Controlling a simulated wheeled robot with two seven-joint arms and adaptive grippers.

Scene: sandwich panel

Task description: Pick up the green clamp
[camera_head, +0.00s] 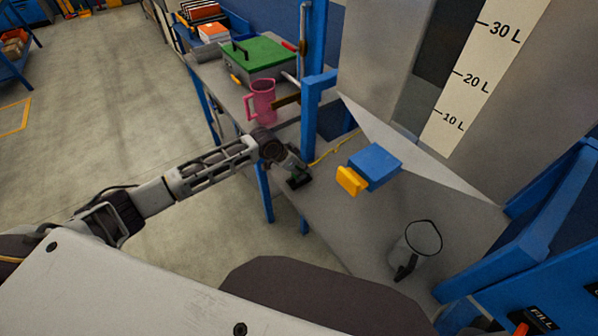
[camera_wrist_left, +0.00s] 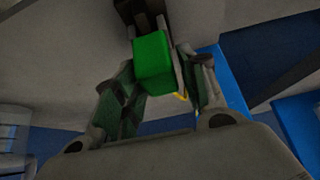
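The green clamp shows in the left wrist view as a bright green block (camera_wrist_left: 153,60) with dark parts behind it. My left gripper (camera_wrist_left: 158,72) has one finger on each side of it. The left finger is right beside the block, and the right finger is close to its other side. I cannot tell whether both fingers press on it. In the head view my left gripper (camera_head: 298,178) is low at the near edge of the grey workbench (camera_head: 335,205), and the clamp is mostly hidden there. My right gripper is not in view.
A blue block with a yellow end (camera_head: 375,165) and a clear pitcher (camera_head: 418,243) stand on the bench. A blue post (camera_head: 314,70) rises just behind my left gripper. A pink jug (camera_head: 262,101) and a green-topped box (camera_head: 257,55) are farther back.

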